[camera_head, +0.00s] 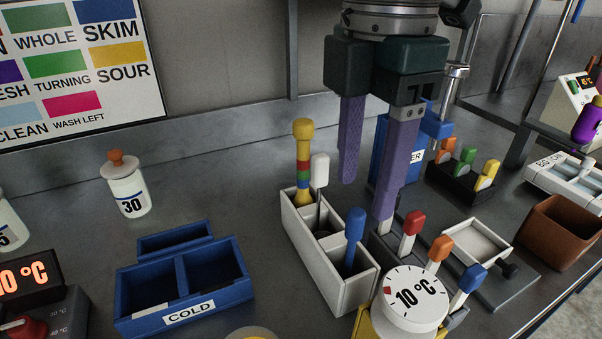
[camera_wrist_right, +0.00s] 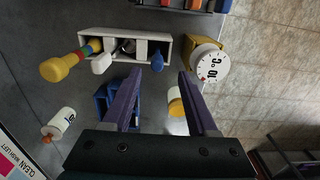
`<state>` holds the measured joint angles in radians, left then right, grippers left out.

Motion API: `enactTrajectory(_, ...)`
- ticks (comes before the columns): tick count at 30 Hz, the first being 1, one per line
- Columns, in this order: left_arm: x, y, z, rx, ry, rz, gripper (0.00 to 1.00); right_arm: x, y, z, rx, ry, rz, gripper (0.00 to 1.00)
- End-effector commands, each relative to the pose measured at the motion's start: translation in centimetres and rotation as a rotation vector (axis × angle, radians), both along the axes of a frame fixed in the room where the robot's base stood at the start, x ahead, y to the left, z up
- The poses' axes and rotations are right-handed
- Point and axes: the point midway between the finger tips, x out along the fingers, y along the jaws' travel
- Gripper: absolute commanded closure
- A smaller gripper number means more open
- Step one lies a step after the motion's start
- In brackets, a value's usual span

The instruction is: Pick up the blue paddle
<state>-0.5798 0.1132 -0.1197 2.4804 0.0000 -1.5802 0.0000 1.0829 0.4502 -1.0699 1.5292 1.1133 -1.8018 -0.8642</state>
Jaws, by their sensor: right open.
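A blue-handled paddle (camera_head: 355,232) stands upright in the near compartment of a white divided holder (camera_head: 342,285); its lower end is hidden inside. In the right wrist view the blue handle (camera_wrist_right: 158,58) shows close to the tip of the left finger. My right gripper (camera_head: 365,196) is open and empty, fingers pointing down, above and behind the paddle's handle in the head view. The fingers appear apart from the handle. Another blue handle (camera_head: 472,278) stands in a row with red and orange ones at the right. My left gripper is not in view.
A white-handled tool (camera_head: 319,172) and a yellow striped stick (camera_head: 303,150) share the white holder. A round 10 °C dial (camera_head: 413,298) stands close to its right. A blue COLD box (camera_head: 190,312) lies left. Bare counter (camera_head: 225,190) shows behind that box.

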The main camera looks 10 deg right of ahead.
Motion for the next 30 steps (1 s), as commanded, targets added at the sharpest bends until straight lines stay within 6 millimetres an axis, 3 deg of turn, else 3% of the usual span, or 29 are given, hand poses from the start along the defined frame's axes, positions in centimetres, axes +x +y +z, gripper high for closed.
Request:
enactTrajectory(13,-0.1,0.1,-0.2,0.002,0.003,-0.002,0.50,0.3,0.1,-5.6,-0.001,0.000,-0.001,0.41)
enactTrajectory(22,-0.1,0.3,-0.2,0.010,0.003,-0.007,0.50,0.4,0.1,-6.1,0.000,-0.003,0.001,0.41)
enactTrajectory(30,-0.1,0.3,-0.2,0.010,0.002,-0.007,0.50,0.4,0.1,-6.1,0.000,-0.003,0.000,0.72)
